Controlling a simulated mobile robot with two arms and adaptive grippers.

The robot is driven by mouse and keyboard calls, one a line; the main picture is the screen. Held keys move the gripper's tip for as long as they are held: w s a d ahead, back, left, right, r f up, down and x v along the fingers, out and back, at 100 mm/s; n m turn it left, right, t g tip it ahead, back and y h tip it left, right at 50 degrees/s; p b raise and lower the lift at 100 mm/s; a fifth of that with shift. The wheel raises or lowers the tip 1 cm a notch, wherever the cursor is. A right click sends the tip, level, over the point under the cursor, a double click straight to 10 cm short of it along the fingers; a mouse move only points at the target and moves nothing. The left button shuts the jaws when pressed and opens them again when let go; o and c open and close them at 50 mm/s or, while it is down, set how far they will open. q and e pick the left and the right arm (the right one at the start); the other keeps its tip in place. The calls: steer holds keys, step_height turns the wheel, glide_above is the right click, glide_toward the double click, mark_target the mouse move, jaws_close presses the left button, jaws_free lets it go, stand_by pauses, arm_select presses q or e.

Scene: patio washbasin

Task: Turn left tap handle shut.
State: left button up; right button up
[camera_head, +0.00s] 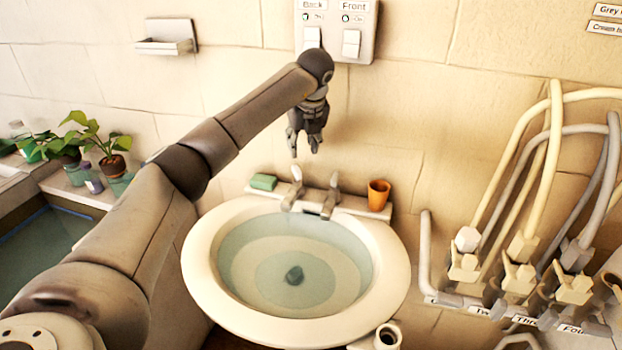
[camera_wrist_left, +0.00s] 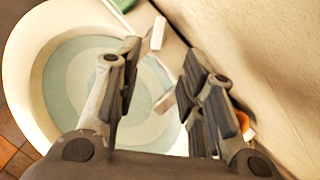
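The left tap handle (camera_head: 297,174) is a pale lever at the back rim of the white washbasin (camera_head: 200,262), sticking upward. The right tap (camera_head: 331,197) stands just to its right. My left gripper (camera_head: 304,152) hangs above the taps with its fingers pointing down, apart and empty. In the left wrist view the open fingers (camera_wrist_left: 160,62) show with a gap between them; the left tap handle (camera_wrist_left: 157,33) is seen just beyond that gap. The gripper appears clear of both taps. My right gripper is not in view.
A green sponge (camera_head: 264,182) lies left of the taps and an orange cup (camera_head: 378,194) stands right of them. The basin holds water. Pipes with valves (camera_head: 520,275) are at the right. Potted plants (camera_head: 113,163) stand at the left. A switch panel (camera_head: 335,30) is on the wall.

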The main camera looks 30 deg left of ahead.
arm_select(q)
steer(key=p, duration=0.2)
glide_above(297, 169)
steer(key=s+d, duration=0.1)
steer(key=d, duration=0.1)
steer(key=f, duration=0.6)
steer(key=shift+s+a+f, duration=0.1)
steer(key=shift+a+f, duration=0.05)
steer(key=shift+a, duration=0.1)
steer(key=x, duration=0.3)
steer(key=shift+f, duration=0.2)
steer(key=shift+a+f, duration=0.15)
steer(key=shift+f, duration=0.2)
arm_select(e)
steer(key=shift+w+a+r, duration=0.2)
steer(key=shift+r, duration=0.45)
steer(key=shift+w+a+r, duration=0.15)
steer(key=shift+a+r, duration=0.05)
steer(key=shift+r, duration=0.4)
arm_select(q)
steer(key=shift+c, duration=0.2)
jaws_close()
